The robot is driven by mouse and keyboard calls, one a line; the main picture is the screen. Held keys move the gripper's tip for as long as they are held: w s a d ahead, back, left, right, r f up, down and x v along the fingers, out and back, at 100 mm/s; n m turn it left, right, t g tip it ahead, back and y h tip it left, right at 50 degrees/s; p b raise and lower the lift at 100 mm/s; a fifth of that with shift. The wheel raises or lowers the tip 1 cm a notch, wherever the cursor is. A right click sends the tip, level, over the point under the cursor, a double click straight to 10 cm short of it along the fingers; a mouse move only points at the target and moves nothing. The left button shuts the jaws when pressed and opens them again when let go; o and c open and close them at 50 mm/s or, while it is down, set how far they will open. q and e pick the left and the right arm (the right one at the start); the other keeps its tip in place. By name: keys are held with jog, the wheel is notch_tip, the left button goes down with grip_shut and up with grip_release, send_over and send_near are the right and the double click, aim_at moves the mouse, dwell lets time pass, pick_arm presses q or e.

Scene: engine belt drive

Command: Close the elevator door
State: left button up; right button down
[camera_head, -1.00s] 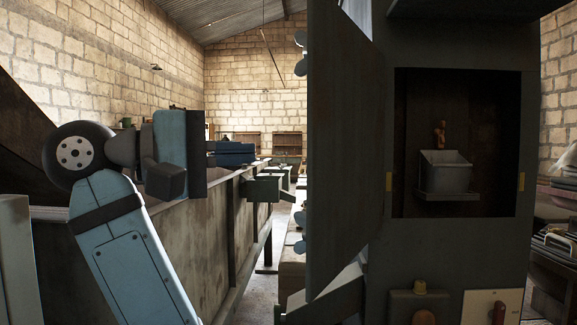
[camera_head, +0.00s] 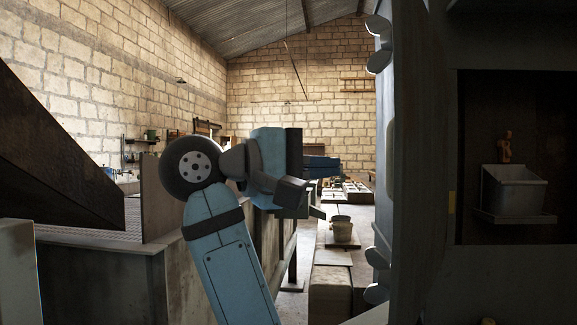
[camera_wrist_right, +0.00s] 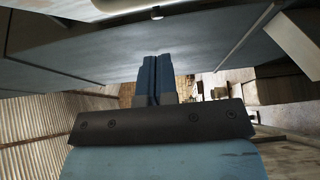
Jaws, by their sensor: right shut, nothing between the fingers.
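The elevator is a tall dark grey cabinet on the right of the head view. Its door (camera_head: 418,170) stands open, seen at a steep angle, with pale wing-shaped fittings along its left edge. My right gripper (camera_head: 335,168) is left of the door in the head view, with a visible gap in the picture. Its blue fingers (camera_wrist_right: 153,80) are shut and empty in the wrist view. They point toward a broad grey panel (camera_wrist_right: 110,52), which may be the door; contact cannot be told. My left gripper is out of view.
A grey bin (camera_head: 514,188) with a small orange figure sits in the cabinet's opening. A large metal-sided structure (camera_head: 100,270) lies behind my arm at left.

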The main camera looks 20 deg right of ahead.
jog(key=shift+s+d, duration=0.8)
jog(key=shift+d, duration=0.35)
jog(key=shift+s+d, duration=0.75)
jog(key=shift+d, duration=0.35)
